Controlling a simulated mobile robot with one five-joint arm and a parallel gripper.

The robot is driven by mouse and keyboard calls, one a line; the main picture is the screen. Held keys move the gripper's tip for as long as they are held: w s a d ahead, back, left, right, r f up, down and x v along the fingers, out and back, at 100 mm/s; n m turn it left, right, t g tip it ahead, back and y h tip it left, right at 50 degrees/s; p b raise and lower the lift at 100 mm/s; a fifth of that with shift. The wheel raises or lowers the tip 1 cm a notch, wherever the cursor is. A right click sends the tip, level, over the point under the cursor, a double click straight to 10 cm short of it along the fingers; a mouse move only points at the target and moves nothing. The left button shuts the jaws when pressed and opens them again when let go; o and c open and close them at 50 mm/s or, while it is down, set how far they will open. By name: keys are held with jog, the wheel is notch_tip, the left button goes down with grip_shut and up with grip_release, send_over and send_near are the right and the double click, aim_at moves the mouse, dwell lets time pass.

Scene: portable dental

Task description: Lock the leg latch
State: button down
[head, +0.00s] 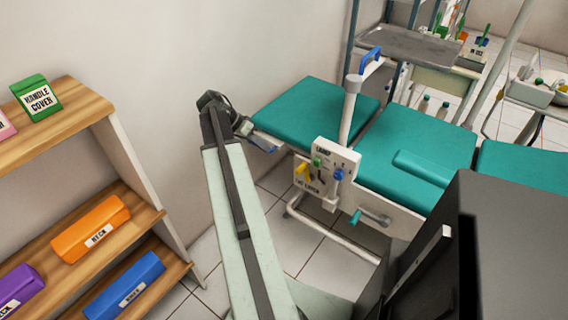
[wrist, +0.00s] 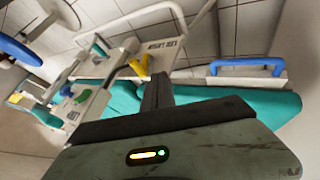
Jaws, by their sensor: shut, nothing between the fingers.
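The teal padded chair (head: 312,112) runs across the head view. A white control panel (head: 327,163) on its near side carries yellow (head: 304,170), green (head: 317,163) and blue (head: 337,175) levers. The yellow lever also shows in the wrist view (wrist: 140,65). A blue handle on a pale bracket (wrist: 247,63) lies beside the teal pad, right of my fingers in the wrist view. No readable label tells me which part is the leg latch.
A wooden shelf (head: 110,105) at left holds a green box (head: 36,97) and orange (head: 91,228), blue (head: 125,279) and purple (head: 20,288) blocks. A metal tray (head: 410,46) stands behind the chair.

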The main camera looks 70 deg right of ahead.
aim_at(300, 168)
jog(key=s+d+f+b, duration=0.2)
jog(key=s+f+b, duration=0.4)
jog(key=s, duration=0.3)
jog(key=shift+s+f, duration=0.4)
jog(key=shift+f, duration=0.1)
jog(key=shift+s+a+r+t+p, duration=0.3)
jog(key=shift+s+r+p, duration=0.15)
jog(key=shift+s+p, duration=0.2)
jog(key=shift+s+a+r+t+p, duration=0.25)
jog(key=shift+s+r+p, duration=0.15)
jog(key=shift+s+p, duration=0.15)
jog(key=shift+s, duration=0.35)
jog(key=shift+d, duration=0.1)
